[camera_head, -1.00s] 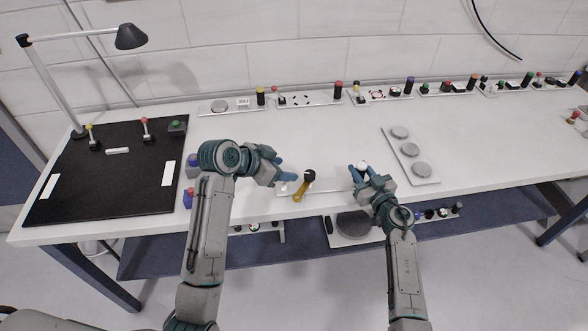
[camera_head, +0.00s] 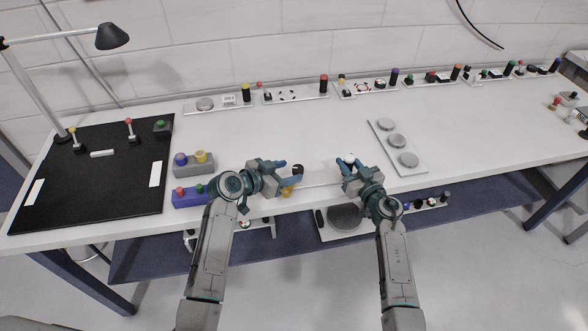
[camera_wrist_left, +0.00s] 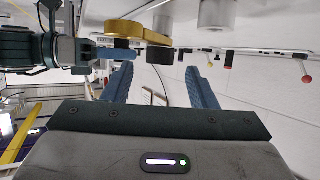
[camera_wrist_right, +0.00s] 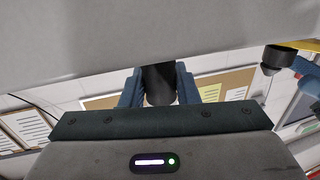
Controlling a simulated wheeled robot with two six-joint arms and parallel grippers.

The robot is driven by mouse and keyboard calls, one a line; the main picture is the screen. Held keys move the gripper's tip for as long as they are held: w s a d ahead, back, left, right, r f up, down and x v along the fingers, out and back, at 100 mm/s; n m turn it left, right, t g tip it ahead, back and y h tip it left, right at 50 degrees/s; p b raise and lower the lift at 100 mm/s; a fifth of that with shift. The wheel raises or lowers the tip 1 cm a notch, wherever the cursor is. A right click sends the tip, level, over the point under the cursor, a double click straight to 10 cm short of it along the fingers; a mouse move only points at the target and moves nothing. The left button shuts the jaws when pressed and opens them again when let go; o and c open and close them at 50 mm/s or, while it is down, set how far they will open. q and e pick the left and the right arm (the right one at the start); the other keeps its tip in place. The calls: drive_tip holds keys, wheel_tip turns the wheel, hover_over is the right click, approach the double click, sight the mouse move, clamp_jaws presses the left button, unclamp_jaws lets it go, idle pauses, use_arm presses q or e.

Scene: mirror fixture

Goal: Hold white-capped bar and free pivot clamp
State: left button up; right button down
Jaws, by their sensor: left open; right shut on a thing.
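The pivot clamp is a yellow arm (camera_wrist_left: 137,33) with a black knob (camera_wrist_left: 160,53). In the head view, the yellow part (camera_head: 287,190) and knob (camera_head: 298,168) are partly hidden by my left gripper (camera_head: 288,172). That gripper is open, with the knob ahead of and between its fingers in the left wrist view; I cannot tell whether they touch. My right gripper (camera_head: 347,170) is shut on the white-capped bar, whose white cap (camera_head: 349,158) shows above the fingers. In the right wrist view, the bar's dark shaft (camera_wrist_right: 158,82) is between the fingers.
The pale fixture plate (camera_head: 320,174) lies between my grippers near the table's front edge. Button boxes, grey (camera_head: 193,165) and blue (camera_head: 187,198), stand left of my left arm. A plate with several grey discs (camera_head: 397,141) lies to the right.

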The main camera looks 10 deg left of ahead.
sight(296, 170)
use_arm(q)
drive_tip(key=shift+x, duration=1.65)
drive_tip(key=c, duration=1)
drive_tip(key=shift+s+d+f+n+t+y, duration=0.15)
drive_tip(key=shift+n+t+y, duration=0.15)
drive_tip(key=shift+n+y, duration=0.2)
drive_tip(key=shift+o, duration=0.2)
drive_tip(key=shift+n+t+y, duration=0.7)
drive_tip(key=shift+n+y, duration=0.4)
drive_tip(key=o, duration=1)
drive_tip(key=shift+c, duration=0.2)
drive_tip(key=v, duration=1.2)
